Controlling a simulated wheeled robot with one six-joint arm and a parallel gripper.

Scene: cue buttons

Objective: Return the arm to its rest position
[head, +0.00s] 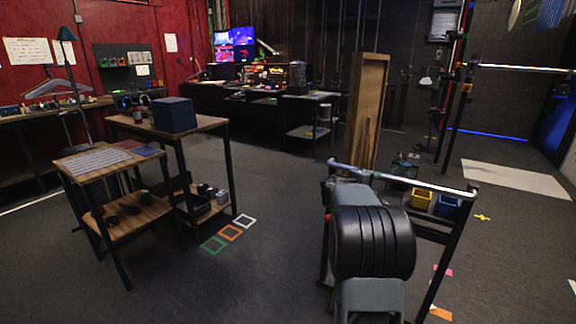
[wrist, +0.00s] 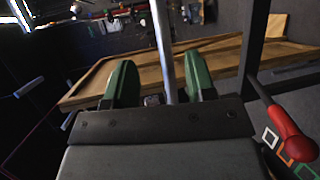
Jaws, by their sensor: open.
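My gripper (wrist: 160,78) shows in the wrist view as two green fingers, set apart. A pale metal bar (wrist: 163,45) runs up between the fingers in the picture. I cannot tell whether they touch it. No object is clearly held. In the head view my arm (head: 372,242) reaches forward at the lower right. The arm is extended by a black-legged stand with a silver top rail (head: 420,183).
A red rounded part (wrist: 290,132) lies close at the right of the wrist view. A tall wooden panel (head: 367,110) stands behind the stand. Yellow (head: 421,200) and blue bins sit beside my arm. Wooden tables (head: 140,208) stand left.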

